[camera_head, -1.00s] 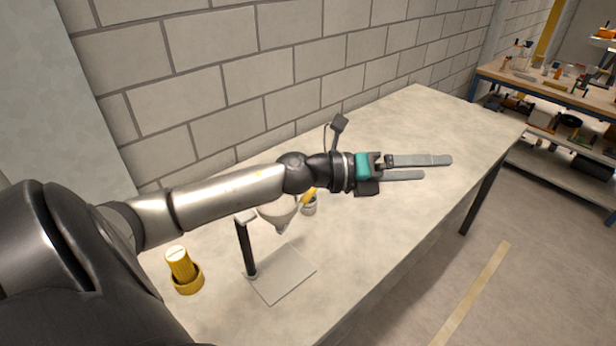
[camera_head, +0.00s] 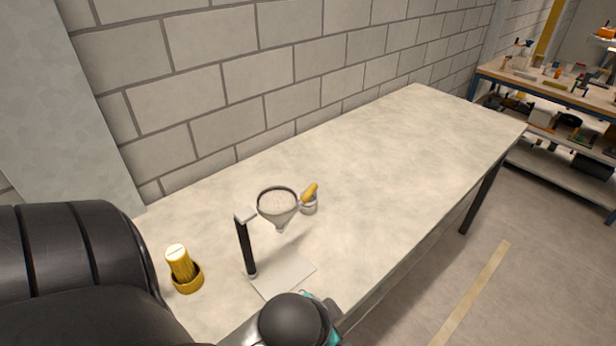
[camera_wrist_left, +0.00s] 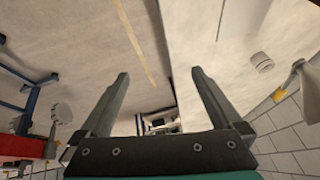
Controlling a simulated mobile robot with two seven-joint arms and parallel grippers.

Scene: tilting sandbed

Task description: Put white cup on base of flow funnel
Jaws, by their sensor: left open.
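A small white cup (camera_head: 309,207) stands on the table just right of the flow funnel (camera_head: 277,207). In the left wrist view, the cup (camera_wrist_left: 262,61) is at the right, outside my fingers. The funnel hangs from a black post, above its flat pale base (camera_head: 285,272). My arm partly covers the front of the base in the head view. My left gripper (camera_wrist_left: 160,73) is open and empty, its fingers spread over the table's edge and the floor. In the head view its fingers are out of frame at the bottom. My right gripper is not in view.
A yellow handle (camera_head: 310,192) shows beside the cup; whether they touch is unclear. A yellow cylinder in a round yellow holder (camera_head: 187,280) stands left of the funnel. The table's right half (camera_head: 400,150) is clear. A block wall (camera_head: 270,70) runs behind.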

